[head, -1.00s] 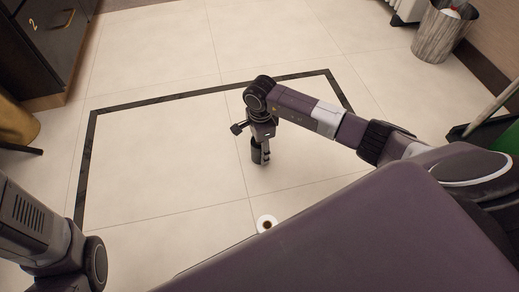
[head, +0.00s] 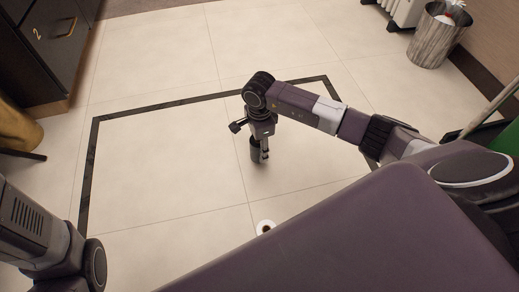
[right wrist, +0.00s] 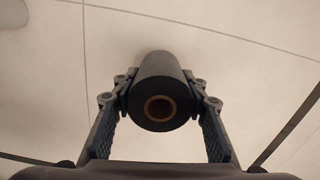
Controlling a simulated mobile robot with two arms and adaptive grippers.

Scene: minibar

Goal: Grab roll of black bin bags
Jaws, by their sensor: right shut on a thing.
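The roll of black bin bags (head: 256,150) is a dark cylinder over the pale tiled floor in the head view. In the right wrist view the black roll (right wrist: 161,72) shows end-on, with a brownish ring around its hollow core. My right gripper (head: 263,157) points down at it. In the right wrist view the right gripper's fingers (right wrist: 160,88) are closed on both sides of the roll. Whether the roll touches the floor is hard to tell. My left arm shows at the lower left of the head view, but its gripper is out of view.
A white roll with a dark core (head: 259,228) is on the floor, partly beside my body. A dark cabinet (head: 50,50) stands at the upper left. A grey waste bin (head: 432,42) is at the upper right, near a white radiator (head: 402,14). The floor inside the black border is largely clear.

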